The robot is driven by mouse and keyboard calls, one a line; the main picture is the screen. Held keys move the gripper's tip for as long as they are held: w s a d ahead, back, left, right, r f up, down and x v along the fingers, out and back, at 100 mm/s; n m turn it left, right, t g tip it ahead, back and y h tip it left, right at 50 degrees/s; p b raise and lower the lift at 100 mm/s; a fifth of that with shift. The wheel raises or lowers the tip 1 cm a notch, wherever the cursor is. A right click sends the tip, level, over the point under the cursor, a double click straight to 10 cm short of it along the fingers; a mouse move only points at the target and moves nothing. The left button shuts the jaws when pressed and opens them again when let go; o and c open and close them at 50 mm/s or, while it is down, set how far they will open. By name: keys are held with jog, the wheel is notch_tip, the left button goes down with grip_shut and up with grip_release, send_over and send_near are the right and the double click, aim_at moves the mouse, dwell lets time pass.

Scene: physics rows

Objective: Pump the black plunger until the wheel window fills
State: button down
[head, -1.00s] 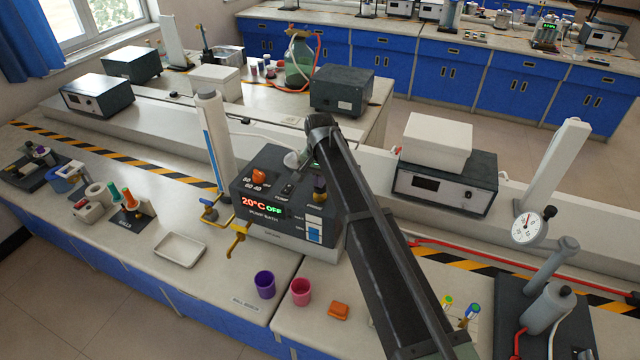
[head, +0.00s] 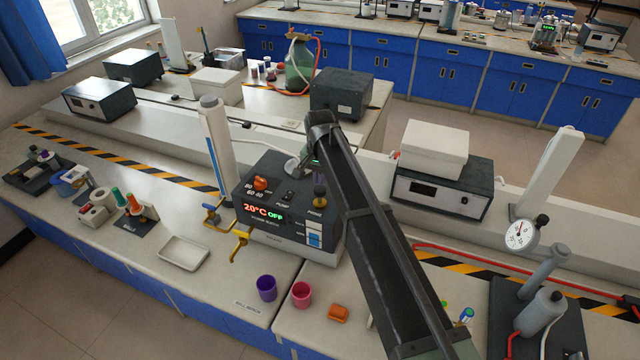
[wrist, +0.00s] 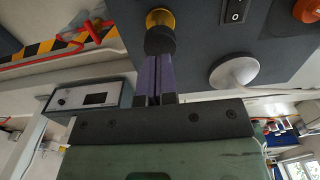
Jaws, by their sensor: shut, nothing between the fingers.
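The black plunger knob with a brass-yellow collar (head: 320,194) stands on the top right of the dark pump bath box (head: 262,230), beside the arm. In the wrist view the knob (wrist: 160,40) is straight ahead of the fingertips. My gripper (wrist: 157,95) is shut and empty, its purple fingers together. The tips overlap the knob's edge in the picture; I cannot tell whether they touch. In the head view my arm's end hides most of the gripper. A white and blue panel (head: 314,236) shows on the box front. I cannot make out a wheel in it.
The box shows 20°C and OFF. A tall white column (head: 217,150) stands left of the box. Purple (head: 266,290) and pink (head: 301,295) cups stand in front.

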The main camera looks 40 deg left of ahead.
aim_at(320, 189)
jog(key=shift+f, duration=0.2)
dwell(0.3)
jog(key=shift+f+b, duration=2.05)
jog(key=shift+b, duration=0.15)
notch_tip(320, 189, up, 4)
jog(key=p, duration=0.4)
jog(key=shift+r, duration=0.2)
jog(key=shift+f, duration=0.15)
jog(key=shift+f+b, duration=2.15)
jog(key=shift+f, duration=0.05)
jog(key=shift+r, duration=0.15)
notch_tip(320, 189, up, 4)
jog(key=p, duration=0.4)
jog(key=shift+r+p, duration=0.2)
jog(key=shift+p, duration=0.1)
